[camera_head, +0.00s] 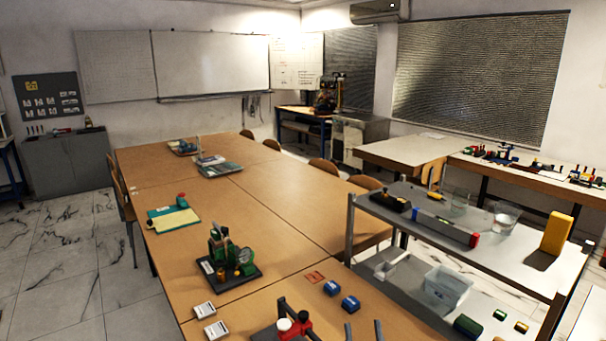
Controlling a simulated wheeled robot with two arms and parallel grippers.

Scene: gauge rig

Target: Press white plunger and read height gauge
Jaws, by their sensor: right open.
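A white round knob (284,324), which looks like the plunger, sits at the bottom edge beside a red part (302,322) and a dark upright post (283,306). The lower part of this rig is cut off by the frame. No readable height scale shows. My right gripper (363,331) shows as two dark fingertips at the bottom edge, apart and with nothing between them. It is to the right of the rig, clear of the white knob. My left gripper is not in view.
The rig stands on a long wooden table (250,225). A green device on a black base (228,265) and two white boxes (210,318) are to the left. A grey two-level shelf (420,215) stands to the right.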

